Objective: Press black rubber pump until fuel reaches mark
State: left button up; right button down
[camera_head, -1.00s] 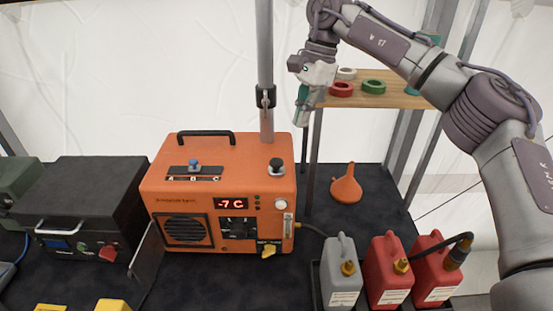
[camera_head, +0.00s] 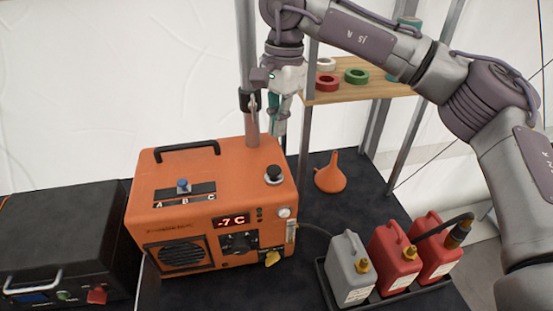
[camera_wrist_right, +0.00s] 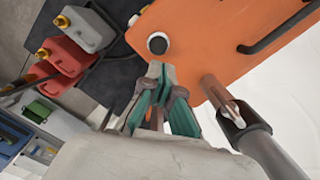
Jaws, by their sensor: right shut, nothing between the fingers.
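The orange heater box (camera_head: 160,205) stands on the dark table, its display reading -7 C. The black rubber pump (camera_head: 273,174) sits on a pale ring at the right of its top face. The pump also shows in the right wrist view (camera_wrist_right: 158,44), just beyond the fingertips. A small gauge strip (camera_head: 291,232) is at the box's right front edge; its fuel level is too small to read. My right gripper (camera_head: 281,132) is shut and empty, above and behind the pump, apart from it. Its fingers also show in the right wrist view (camera_wrist_right: 157,70). My left gripper is not in view.
A grey pole (camera_head: 252,125) rises behind the box, close to my right gripper. An orange funnel (camera_head: 330,176), a grey can (camera_head: 346,265) and two red cans (camera_head: 394,262) stand to the right. A wooden shelf (camera_head: 345,92) holds tape rolls.

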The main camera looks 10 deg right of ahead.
aim_at(276, 166)
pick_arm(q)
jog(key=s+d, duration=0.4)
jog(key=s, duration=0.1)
pick_arm(e)
jog(key=shift+s+d+f+b, duration=0.1)
jog(key=shift+s+f+b, duration=0.1)
jog(key=shift+f+b, duration=0.15)
notch_tip(276, 166, down, 3)
jog(key=shift+r+b, duration=0.1)
jog(key=shift+b, duration=0.85)
notch_tip(276, 166, down, 2)
jog(key=shift+s+f+b, duration=0.1)
jog(key=shift+b, duration=0.7)
jog(key=shift+a+f+b, duration=0.25)
jog(key=shift+f+b, duration=0.1)
jog(key=shift+f, duration=0.25)
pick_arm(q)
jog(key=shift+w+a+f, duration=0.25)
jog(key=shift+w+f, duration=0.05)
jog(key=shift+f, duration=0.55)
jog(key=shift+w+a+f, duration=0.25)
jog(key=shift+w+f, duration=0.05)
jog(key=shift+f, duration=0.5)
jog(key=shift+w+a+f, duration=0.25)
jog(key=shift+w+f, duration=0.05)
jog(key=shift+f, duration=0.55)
